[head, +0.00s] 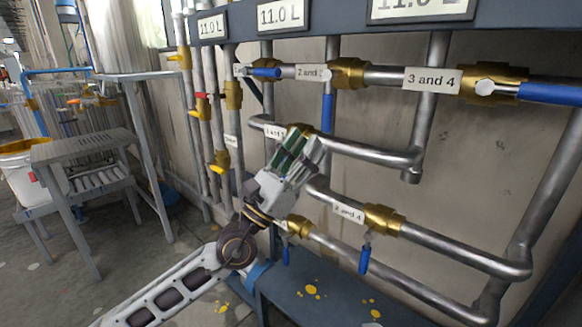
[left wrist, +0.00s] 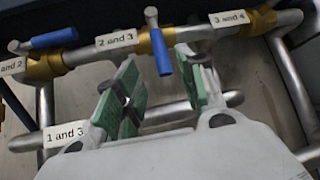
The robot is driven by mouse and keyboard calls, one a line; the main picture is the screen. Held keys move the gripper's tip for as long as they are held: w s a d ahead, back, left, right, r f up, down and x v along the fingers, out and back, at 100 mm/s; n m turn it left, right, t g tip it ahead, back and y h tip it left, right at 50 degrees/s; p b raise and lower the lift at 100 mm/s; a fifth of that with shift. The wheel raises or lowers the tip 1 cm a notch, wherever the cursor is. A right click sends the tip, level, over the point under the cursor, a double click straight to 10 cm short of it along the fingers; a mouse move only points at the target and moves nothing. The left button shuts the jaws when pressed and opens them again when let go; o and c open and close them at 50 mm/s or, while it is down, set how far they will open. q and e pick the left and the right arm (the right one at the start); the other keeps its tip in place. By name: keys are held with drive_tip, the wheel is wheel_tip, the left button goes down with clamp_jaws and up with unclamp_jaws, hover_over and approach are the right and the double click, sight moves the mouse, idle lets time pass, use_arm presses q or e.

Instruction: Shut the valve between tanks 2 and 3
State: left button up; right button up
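The valve between tanks 2 and 3 (head: 348,73) is a brass body on the upper pipe, beside the label "2 and 3" (head: 313,73). Its blue handle (head: 328,112) hangs straight down, across the pipe. The valve also shows in the left wrist view (left wrist: 146,42), with its blue handle (left wrist: 162,52) pointing down, beyond the fingers and across the gap between them. My left gripper (head: 305,145) is below the handle, in front of the pipes. In the left wrist view its green-padded fingers (left wrist: 166,88) are apart with nothing gripped. My right gripper is out of view.
The "3 and 4" valve (head: 490,87) and the valve to the left (head: 240,72) have blue handles along the pipe. Lower pipes carry the "2 and 4" valve (head: 382,219), handle down. A blue bench (head: 330,295) stands below; a grey stand (head: 85,145) is left.

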use_arm(q)
drive_tip(key=shift+v, duration=2.15)
drive_tip(key=shift+a, duration=0.1)
